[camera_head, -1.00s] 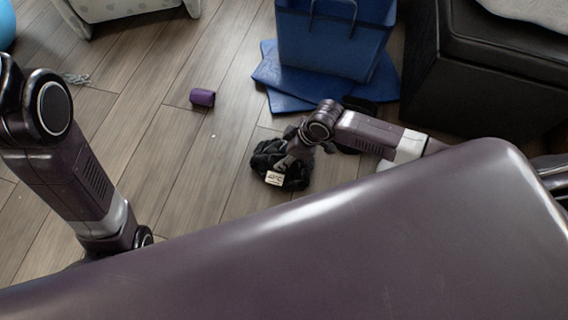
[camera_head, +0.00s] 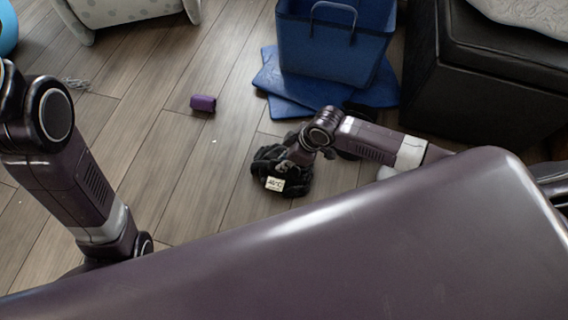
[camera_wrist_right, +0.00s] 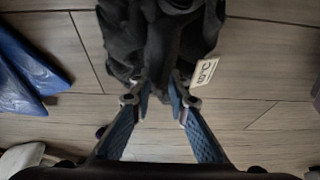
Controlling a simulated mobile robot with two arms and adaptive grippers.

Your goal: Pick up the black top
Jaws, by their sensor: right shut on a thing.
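The black top (camera_head: 268,160) is a crumpled dark cloth with a pale printed tag, below the middle of the head view. In the right wrist view the black top (camera_wrist_right: 160,35) hangs between and beyond the fingertips, its tag at the right. My right gripper (camera_wrist_right: 162,90) is shut on the cloth. In the head view the right gripper (camera_head: 290,162) is partly hidden against the dark cloth. Whether the cloth is clear of the floor is hard to tell. My left arm shows at the left, but its gripper is not in view.
A blue bag (camera_head: 330,45) stands on flat blue pieces (camera_head: 290,103) behind my right arm. A purple cylinder (camera_head: 203,102) lies on the floor. A black ottoman (camera_head: 480,85) is at the right. A pale patterned piece of furniture (camera_head: 125,8) is at the top left.

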